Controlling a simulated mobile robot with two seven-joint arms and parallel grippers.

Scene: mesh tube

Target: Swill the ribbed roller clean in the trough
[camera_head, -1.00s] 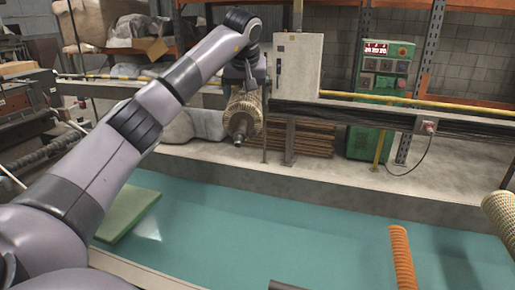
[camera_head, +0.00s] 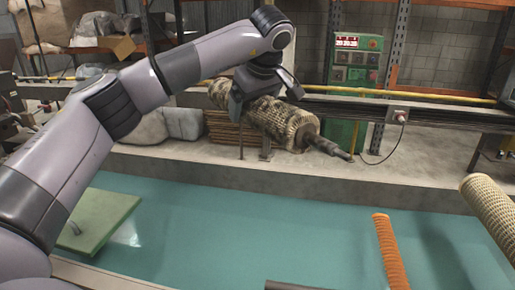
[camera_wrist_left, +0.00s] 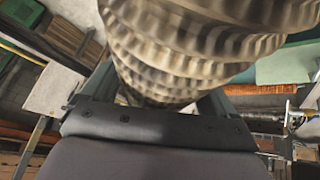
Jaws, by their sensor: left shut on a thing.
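The ribbed roller (camera_head: 284,122), tan and grey with a dark shaft at its right end, hangs tilted in my left gripper (camera_head: 262,97). The gripper is shut on it near its middle. The roller is held above the trough's far ledge. In the left wrist view the roller (camera_wrist_left: 195,45) fills the upper middle, with the gripper fingers (camera_wrist_left: 160,100) on either side of it; the inner contact is hidden. The trough (camera_head: 250,215) holds teal liquid and lies below and nearer than the roller. My right gripper is out of view.
A green board (camera_head: 105,220) lies at the trough's left. A green control cabinet (camera_head: 357,75) and a yellow rail (camera_head: 400,95) are behind. The trough's middle is clear.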

